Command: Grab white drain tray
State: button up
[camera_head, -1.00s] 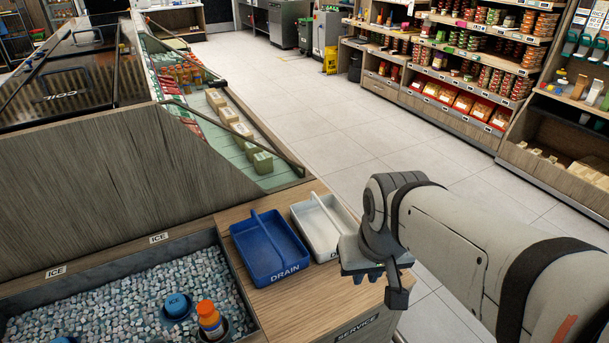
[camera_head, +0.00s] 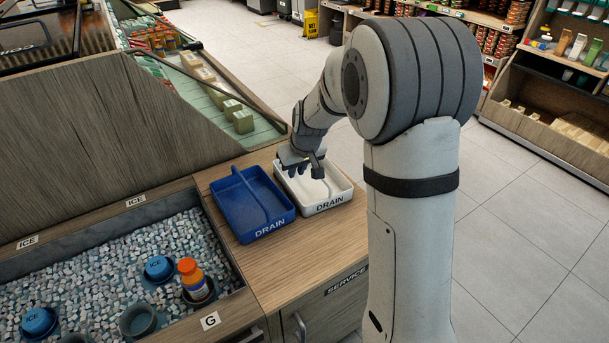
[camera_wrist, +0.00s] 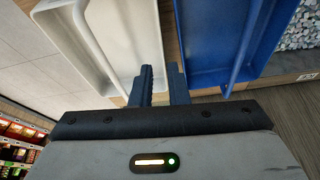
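The white drain tray (camera_head: 330,203), marked DRAIN, sits on the wooden counter to the right of the blue drain tray (camera_head: 268,231). My gripper (camera_head: 304,172) points down over the white tray's far left part and hides some of it. In the wrist view, the white tray (camera_wrist: 128,40) fills the upper left and the blue tray the upper right. There my gripper (camera_wrist: 161,70) has a narrow gap between its fingers, one over the white tray's inside, the other near the strip between the trays. Contact with the tray's wall cannot be told.
An ice bin (camera_head: 90,265) with blue cups and an orange bottle (camera_head: 194,279) lies left of the trays. A wooden display case (camera_head: 100,150) rises behind. Open tiled floor (camera_head: 540,230) lies right of the counter (camera_head: 290,265).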

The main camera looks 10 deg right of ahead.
send_over(287, 184)
jog(key=s+d, duration=0.1)
jog(key=s, duration=0.1)
notch_tip(287, 184, down, 4)
jog(key=x, duration=0.7)
jog(key=shift+w+a+f+b, duration=0.1)
jog(key=shift+a+f+b, duration=0.05)
jog(key=shift+f+b, duration=0.2)
jog(key=shift+c, duration=0.3)
grip_shut()
jog(key=shift+r, duration=0.1)
